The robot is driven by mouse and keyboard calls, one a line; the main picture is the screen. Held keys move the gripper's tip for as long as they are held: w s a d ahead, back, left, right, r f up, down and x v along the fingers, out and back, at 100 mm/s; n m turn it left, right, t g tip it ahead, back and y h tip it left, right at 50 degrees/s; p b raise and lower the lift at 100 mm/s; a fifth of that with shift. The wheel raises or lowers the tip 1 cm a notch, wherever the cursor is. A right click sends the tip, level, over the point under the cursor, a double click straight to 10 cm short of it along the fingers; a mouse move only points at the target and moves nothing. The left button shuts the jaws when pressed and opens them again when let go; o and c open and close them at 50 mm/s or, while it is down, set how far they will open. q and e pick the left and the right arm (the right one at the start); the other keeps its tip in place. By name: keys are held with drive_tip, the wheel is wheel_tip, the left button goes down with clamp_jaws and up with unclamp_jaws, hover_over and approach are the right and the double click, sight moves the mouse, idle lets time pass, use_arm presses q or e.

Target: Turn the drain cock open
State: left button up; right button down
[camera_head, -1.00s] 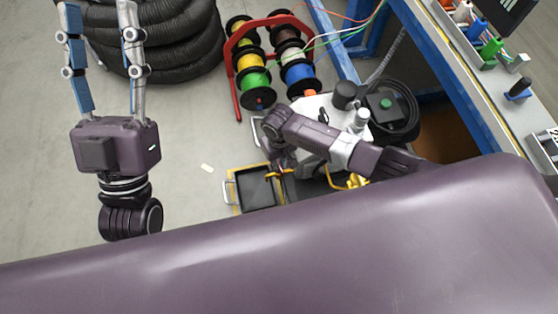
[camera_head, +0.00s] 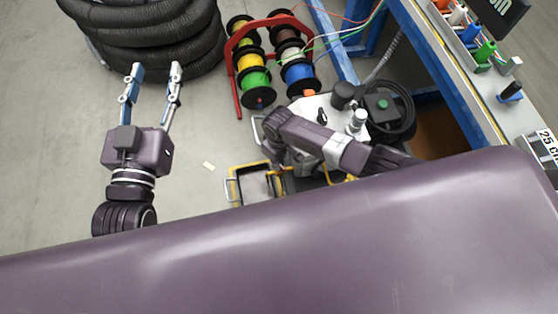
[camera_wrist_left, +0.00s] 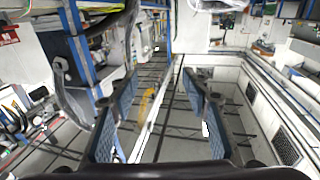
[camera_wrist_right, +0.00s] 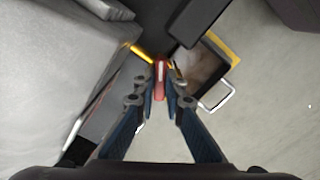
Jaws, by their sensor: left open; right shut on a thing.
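In the right wrist view, my right gripper (camera_wrist_right: 160,92) is shut on a small red handle (camera_wrist_right: 160,68), which I take to be the drain cock. The handle is upright in the picture between the fingertips, beside a large grey body (camera_wrist_right: 55,70). In the head view the handle and the right fingertips are hidden behind my right arm. A yellow-edged tray (camera_wrist_right: 232,48) lies just right of the handle; its inside looks brownish. It also shows in the head view (camera_head: 231,190). My left gripper (camera_head: 156,68) is open and empty over the floor at the left.
A red rack of cable spools (camera_head: 238,100) and a coiled black hose (camera_head: 150,45) stand at the back. A blue-framed workbench (camera_head: 455,90) is at the right. The grey floor (camera_head: 200,120) between my left gripper and the rack is mostly clear.

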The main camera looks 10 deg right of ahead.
drive_tip(key=n+p, duration=0.1)
drive_tip(key=n, duration=0.4)
drive_tip(key=shift+s+n, duration=0.1)
drive_tip(key=shift+n, duration=0.2)
drive_tip(key=n, duration=0.3)
use_arm(q)
wheel_tip(320, 180, down, 9)
drive_tip(key=s+a+g+y, duration=0.1)
drive_tip(key=s+g, duration=0.1)
drive_tip(key=g, duration=0.2)
drive_tip(key=shift+a+g+y, duration=0.3)
drive_tip(key=shift+a, duration=0.05)
use_arm(e)
drive_tip(key=shift+n, duration=1.3)
use_arm(q)
drive_tip(key=shift+s+f, duration=0.15)
use_arm(e)
drive_tip(key=c, duration=2)
unclamp_jaws()
wheel_tip(320, 180, up, 12)
